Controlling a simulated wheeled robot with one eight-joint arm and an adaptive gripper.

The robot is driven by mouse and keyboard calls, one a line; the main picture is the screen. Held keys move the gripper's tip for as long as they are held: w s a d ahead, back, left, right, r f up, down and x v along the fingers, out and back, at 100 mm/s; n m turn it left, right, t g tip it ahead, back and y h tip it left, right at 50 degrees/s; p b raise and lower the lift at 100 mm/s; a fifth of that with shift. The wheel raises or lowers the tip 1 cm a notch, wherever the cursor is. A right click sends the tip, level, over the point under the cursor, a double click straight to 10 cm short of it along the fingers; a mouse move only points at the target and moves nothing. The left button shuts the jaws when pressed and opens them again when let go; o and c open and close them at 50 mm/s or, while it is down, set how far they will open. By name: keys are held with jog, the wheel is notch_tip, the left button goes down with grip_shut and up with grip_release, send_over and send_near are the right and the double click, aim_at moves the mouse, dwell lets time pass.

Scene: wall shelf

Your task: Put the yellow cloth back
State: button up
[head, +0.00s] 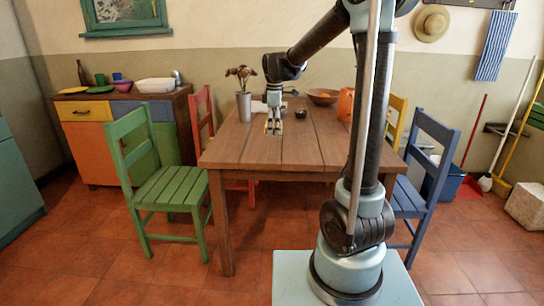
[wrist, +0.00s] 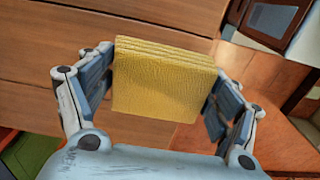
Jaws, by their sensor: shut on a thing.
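The yellow cloth (wrist: 162,85) is a folded, thick square with several layers showing at its top edge. In the wrist view it stands between the two fingers of my gripper (wrist: 158,98), which is shut on it. I cannot tell whether the cloth touches the tabletop.
A vase with dried flowers (head: 244,106) stands left of my gripper; a small dark bowl (head: 300,114) and wooden bowl (head: 323,97) stand to its right. A sideboard (head: 85,140) with dishes is at the left. Chairs surround the table. A striped towel (head: 495,46) hangs at the upper right.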

aim_at(274, 154)
jog(key=shift+a+f, duration=0.1)
jog(key=shift+f, duration=4.9)
jog(key=o, duration=1.3)
jog(key=shift+o, duration=0.2)
